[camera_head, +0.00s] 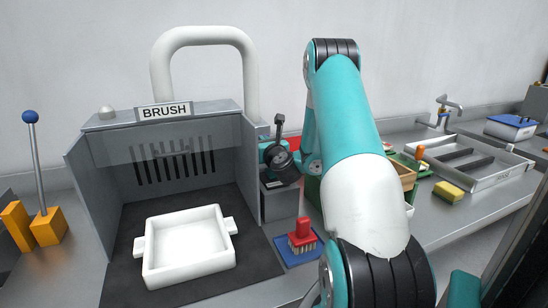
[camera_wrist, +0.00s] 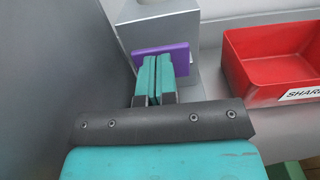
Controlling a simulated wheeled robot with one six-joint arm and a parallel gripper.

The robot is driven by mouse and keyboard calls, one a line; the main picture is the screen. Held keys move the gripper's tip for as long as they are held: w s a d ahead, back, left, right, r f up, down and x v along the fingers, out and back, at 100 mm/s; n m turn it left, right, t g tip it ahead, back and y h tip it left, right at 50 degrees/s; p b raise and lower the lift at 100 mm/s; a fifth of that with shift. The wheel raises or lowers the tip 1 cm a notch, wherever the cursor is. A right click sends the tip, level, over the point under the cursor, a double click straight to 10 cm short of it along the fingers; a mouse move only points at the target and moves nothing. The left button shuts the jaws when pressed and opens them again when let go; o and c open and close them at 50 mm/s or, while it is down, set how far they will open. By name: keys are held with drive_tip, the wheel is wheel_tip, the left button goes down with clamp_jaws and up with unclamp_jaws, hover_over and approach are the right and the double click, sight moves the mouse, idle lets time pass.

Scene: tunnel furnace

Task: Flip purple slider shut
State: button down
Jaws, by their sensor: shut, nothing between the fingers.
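The purple slider (camera_wrist: 181,56) is a flat purple plate on the face of a grey metal box (camera_wrist: 165,32) in the wrist view. My gripper (camera_wrist: 157,64) is shut and empty, with its teal fingertips directly in front of the slider. The fingers overlap the middle of the plate and hide part of it. I cannot tell whether they touch it. In the head view I cannot make out the slider. The wrist part of my arm shows there beside the BRUSH booth, and my arm hides much of that area.
A red bin (camera_wrist: 270,75) with a partly seen label stands right of the grey box. The head view shows the BRUSH booth (camera_head: 90,170), a white tray (camera_head: 190,252), a red brush (camera_head: 302,236) on a blue pad, and a yellow sponge (camera_head: 448,192).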

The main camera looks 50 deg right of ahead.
drive_tip(key=b+v, duration=0.6)
drive_tip(key=v, duration=0.1)
drive_tip(key=f+b+v, duration=0.1)
drive_tip(key=b+v, duration=0.3)
drive_tip(key=shift+a, duration=0.15)
drive_tip(key=shift+s+a+r+b, duration=0.15)
drive_tip(key=shift+s+a+b, duration=0.25)
drive_tip(key=shift+b, duration=0.55)
drive_tip(key=shift+s+a+r+b, duration=0.15)
drive_tip(key=shift+s+b, duration=0.4)
